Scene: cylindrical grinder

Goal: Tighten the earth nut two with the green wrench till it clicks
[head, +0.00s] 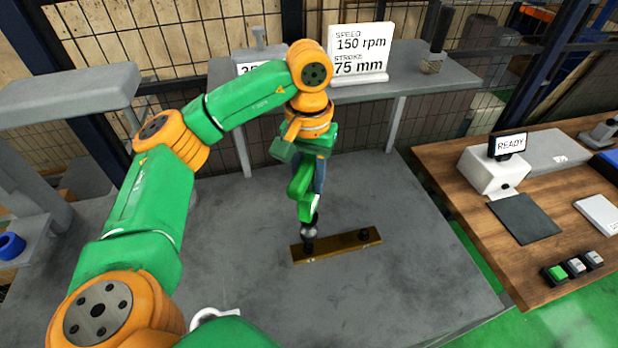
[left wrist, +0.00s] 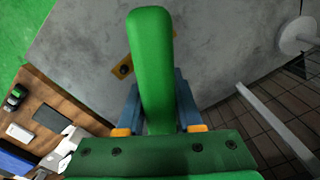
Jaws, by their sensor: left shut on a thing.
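The green wrench (head: 303,190) hangs upright from my left gripper (head: 316,172) in the head view. Its handle (left wrist: 151,60) fills the middle of the left wrist view, between the blue-grey fingers of my left gripper (left wrist: 158,115), which are shut on it. The wrench's grey round head (head: 310,231) is down at the left nut of the brass bar (head: 338,247). I cannot tell whether it is seated on that nut, as the head hides most of it. A dark nut (head: 364,235) stands at the bar's right end. My right gripper is out of view.
The brass bar lies on a grey table (head: 420,260) with clear room around it. A shelf behind holds a sign (head: 361,52) reading 150 rpm and 75 mm. On the right, a wooden bench (head: 470,215) bears a white device with a READY screen (head: 510,144) and several buttons.

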